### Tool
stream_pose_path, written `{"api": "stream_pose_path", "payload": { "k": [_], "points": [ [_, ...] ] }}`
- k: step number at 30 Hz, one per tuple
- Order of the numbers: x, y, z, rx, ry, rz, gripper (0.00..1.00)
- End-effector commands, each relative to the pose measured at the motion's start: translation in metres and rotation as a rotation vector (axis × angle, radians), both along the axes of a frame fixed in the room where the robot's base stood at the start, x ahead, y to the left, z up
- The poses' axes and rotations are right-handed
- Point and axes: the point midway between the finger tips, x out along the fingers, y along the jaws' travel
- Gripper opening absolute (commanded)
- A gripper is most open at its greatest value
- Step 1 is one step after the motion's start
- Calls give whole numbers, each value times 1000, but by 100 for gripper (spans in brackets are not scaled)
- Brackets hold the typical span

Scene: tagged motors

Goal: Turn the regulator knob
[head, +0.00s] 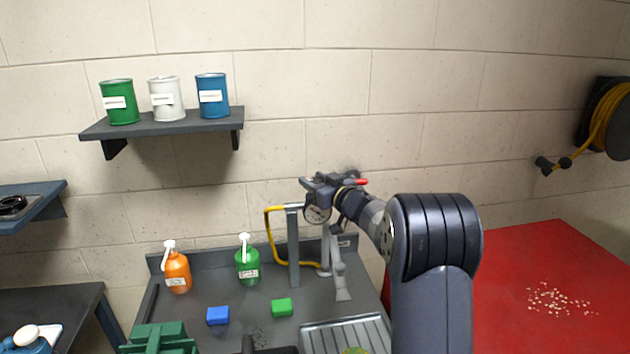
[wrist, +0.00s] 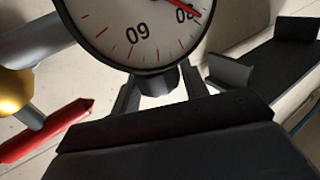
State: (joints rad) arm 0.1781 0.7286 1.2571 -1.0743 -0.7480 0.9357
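The regulator's round white gauge (head: 318,214) shows in the head view, at the wall above the bench. It fills the top of the wrist view (wrist: 135,25), with its red needle near the 80 mark. A red handle (head: 361,182) sits at the right of the fitting. It also shows in the wrist view (wrist: 45,132), beside a brass part (wrist: 14,92). My gripper (head: 320,185) is up against the regulator, close above the gauge. Dark parts cover the lower wrist view. I cannot pick out the knob or tell whether the fingers are closed on it.
The grey bench (head: 190,305) holds an orange bottle (head: 178,272), a green bottle (head: 247,264), a blue block (head: 218,315) and a green block (head: 282,307). A post (head: 293,250) and yellow hose (head: 270,235) stand by the regulator. A red surface (head: 510,270) lies right.

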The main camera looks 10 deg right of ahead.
Motion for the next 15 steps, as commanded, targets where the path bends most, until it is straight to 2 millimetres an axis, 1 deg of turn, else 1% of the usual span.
{"api": "stream_pose_path", "payload": {
  "k": [1, 5, 12, 15],
  "points": [
    [0, 0, 0, 0, 0, 0, 47],
    [0, 0, 0, 0, 0, 0, 57],
    [-1, 0, 0, -1, 0, -1, 57],
    [-6, -3, -1, 0, 1, -1, 57]
  ]
}}
